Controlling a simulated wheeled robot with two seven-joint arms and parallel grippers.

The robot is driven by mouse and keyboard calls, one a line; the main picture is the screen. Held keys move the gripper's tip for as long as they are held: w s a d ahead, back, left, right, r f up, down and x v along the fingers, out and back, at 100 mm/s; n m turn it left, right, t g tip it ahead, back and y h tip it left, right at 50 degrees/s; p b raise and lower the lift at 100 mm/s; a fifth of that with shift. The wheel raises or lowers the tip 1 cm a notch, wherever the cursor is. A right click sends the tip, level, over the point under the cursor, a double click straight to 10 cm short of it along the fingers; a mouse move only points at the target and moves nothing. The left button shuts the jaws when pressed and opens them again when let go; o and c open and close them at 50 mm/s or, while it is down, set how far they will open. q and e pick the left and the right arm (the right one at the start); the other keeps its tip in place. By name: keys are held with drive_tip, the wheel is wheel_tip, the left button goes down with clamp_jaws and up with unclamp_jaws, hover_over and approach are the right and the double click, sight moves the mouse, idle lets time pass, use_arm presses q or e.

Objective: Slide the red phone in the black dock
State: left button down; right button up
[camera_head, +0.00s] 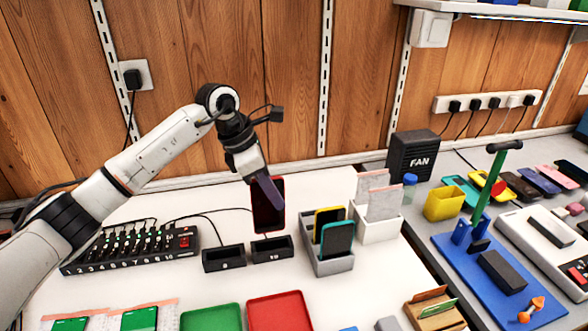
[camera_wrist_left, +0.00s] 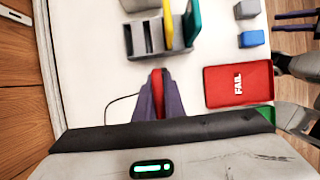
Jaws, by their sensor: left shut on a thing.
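My left gripper (camera_head: 268,193) is shut on the red phone (camera_head: 266,220), which stands upright with its dark screen toward the head camera. In the left wrist view, the phone's red edge (camera_wrist_left: 158,92) shows between the fingers. Two small black docks stand on the white table: the left one (camera_head: 223,258) and the right one (camera_head: 272,249). The phone's lower end is just above and behind the right dock in the head view; I cannot tell whether they touch. Dark fingers, seemingly my right gripper (camera_wrist_left: 296,21), show at the wrist view's right edge, too small to read.
A grey slotted rack (camera_head: 328,262) with a yellow and a teal phone stands close on the right. A black numbered switch strip (camera_head: 130,250) lies left. A red tray (camera_head: 279,312) and a green tray (camera_head: 211,318) lie in front. Thin cables run behind the docks.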

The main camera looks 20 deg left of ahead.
sight(276, 212)
use_arm(q)
drive_tip(key=shift+w, duration=0.35)
drive_tip(key=shift+s+f+b, duration=0.2)
drive_tip(key=shift+f+b, duration=0.3)
drive_tip(key=shift+b, duration=0.05)
drive_tip(key=shift+f+b, duration=0.3)
drive_tip(key=shift+f, duration=0.1)
drive_tip(key=shift+f+b, duration=0.55)
drive_tip(key=shift+f, duration=0.5)
use_arm(e)
drive_tip(key=shift+w+a+f, duration=0.15)
drive_tip(key=shift+w+f, duration=0.05)
drive_tip(key=shift+f, duration=0.35)
drive_tip(key=shift+w+a+f, duration=0.1)
drive_tip(key=shift+w+f, duration=0.05)
drive_tip(key=shift+f, duration=0.4)
use_arm(q)
drive_tip(key=shift+f, duration=0.15)
drive_tip(key=shift+f+b, duration=0.2)
drive_tip(key=shift+b, duration=0.1)
use_arm(e)
drive_tip(key=shift+f, duration=0.15)
use_arm(q)
drive_tip(key=shift+f+b, duration=0.3)
drive_tip(key=shift+f, duration=0.15)
use_arm(e)
drive_tip(key=shift+f, duration=0.35)
